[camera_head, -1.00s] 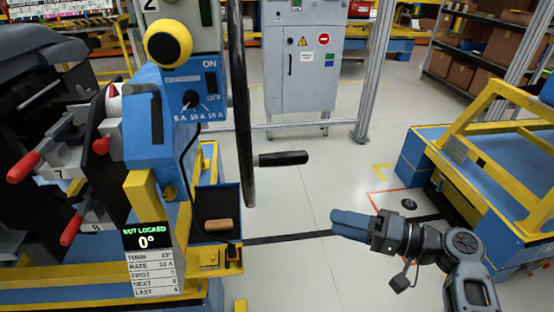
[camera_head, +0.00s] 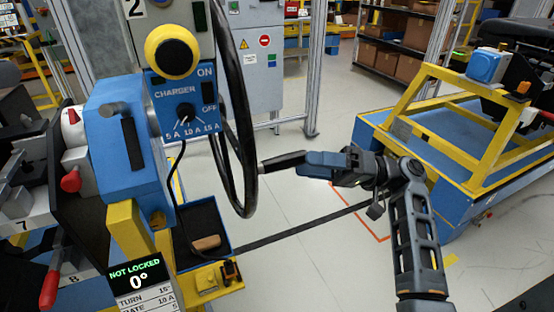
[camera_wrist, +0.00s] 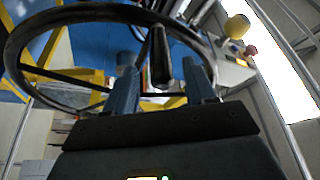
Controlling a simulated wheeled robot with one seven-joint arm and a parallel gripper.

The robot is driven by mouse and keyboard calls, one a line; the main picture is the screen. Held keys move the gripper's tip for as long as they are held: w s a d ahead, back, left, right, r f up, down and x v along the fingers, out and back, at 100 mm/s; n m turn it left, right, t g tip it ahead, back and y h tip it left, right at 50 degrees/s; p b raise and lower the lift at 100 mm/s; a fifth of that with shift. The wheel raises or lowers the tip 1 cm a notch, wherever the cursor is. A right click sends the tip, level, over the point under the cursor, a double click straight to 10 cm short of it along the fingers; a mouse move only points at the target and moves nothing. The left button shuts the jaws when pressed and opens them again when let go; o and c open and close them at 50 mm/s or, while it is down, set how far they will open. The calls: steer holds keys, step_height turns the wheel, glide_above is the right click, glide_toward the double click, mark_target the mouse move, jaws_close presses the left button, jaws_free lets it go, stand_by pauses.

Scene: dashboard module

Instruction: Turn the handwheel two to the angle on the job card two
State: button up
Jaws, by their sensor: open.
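The black handwheel (camera_head: 247,135) shows nearly edge-on in the head view, beside the charger post marked 2. Its dark handle (camera_head: 283,162) sticks out to the right. My gripper (camera_head: 304,163) is at the handle's outer end, its blue fingers pointing left. In the wrist view the handle (camera_wrist: 161,58) stands between the two open fingers of my gripper (camera_wrist: 162,82), with the wheel rim (camera_wrist: 20,35) beyond. I cannot tell whether the fingers touch it.
A blue charger box (camera_head: 183,105) with a yellow knob (camera_head: 171,53) above stands left of the wheel. A blue tray (camera_head: 226,238) lies below. A yellow-framed blue cart (camera_head: 425,150) stands at right. The floor between is mostly clear.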

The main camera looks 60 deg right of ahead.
mark_target(285, 161)
steer(key=p+x, duration=0.1)
steer(key=x, duration=0.5)
jaws_close()
stand_by(0.5)
